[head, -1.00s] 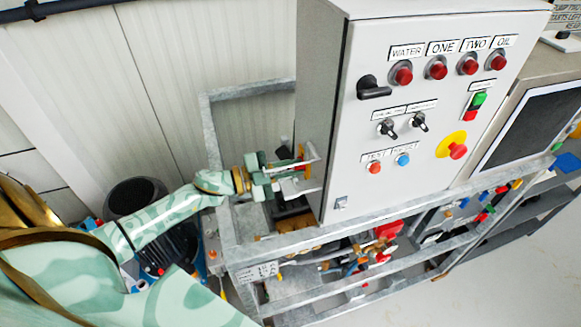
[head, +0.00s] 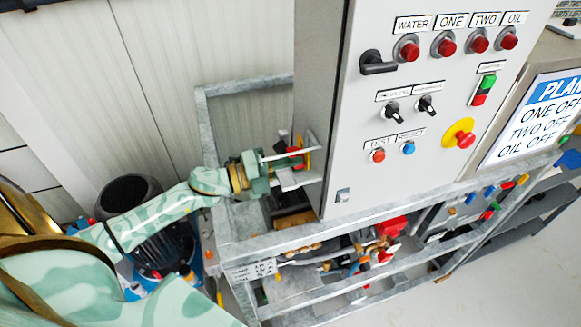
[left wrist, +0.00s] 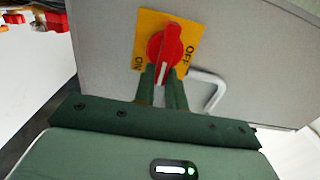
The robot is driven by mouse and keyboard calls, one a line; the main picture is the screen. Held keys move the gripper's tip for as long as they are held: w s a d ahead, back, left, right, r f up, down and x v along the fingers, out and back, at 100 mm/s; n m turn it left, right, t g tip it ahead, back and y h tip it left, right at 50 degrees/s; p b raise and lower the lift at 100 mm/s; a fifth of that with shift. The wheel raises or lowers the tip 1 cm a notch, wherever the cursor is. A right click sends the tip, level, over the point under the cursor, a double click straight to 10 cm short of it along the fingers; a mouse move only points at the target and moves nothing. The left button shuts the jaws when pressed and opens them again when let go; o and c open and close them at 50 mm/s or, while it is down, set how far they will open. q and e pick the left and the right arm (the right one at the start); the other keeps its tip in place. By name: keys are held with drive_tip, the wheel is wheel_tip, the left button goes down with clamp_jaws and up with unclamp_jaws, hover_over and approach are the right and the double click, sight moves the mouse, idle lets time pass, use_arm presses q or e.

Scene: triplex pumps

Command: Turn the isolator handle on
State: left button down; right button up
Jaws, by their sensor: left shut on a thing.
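The isolator handle (left wrist: 165,43) is a red rotary knob on a yellow plate (left wrist: 187,31) marked ON at the left and OFF at the right in the left wrist view. Its white mark points down toward my fingers, between the two words. In the head view the red handle (head: 296,159) shows small on the left side of the grey control cabinet (head: 335,185). My left gripper (head: 300,168) is at that side, and in the left wrist view its two green fingers (left wrist: 162,84) are shut on the handle's lower end. My right gripper is not in view.
The cabinet front carries red lamps (head: 406,50), black switches and a yellow-and-red stop button (head: 459,134). A lit text screen (head: 535,118) stands at the right. A bent metal handle (left wrist: 211,88) is beside the isolator.

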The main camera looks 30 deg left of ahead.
use_arm(q)
drive_tip(key=shift+f, duration=0.1)
idle(0.4)
drive_tip(key=c, duration=1.4)
unclamp_jaws()
drive_tip(key=shift+c, duration=0.2)
drive_tip(key=b+v, duration=0.2)
drive_tip(key=v, duration=1.4)
drive_tip(key=shift+a, duration=0.15)
drive_tip(key=shift+s, duration=0.15)
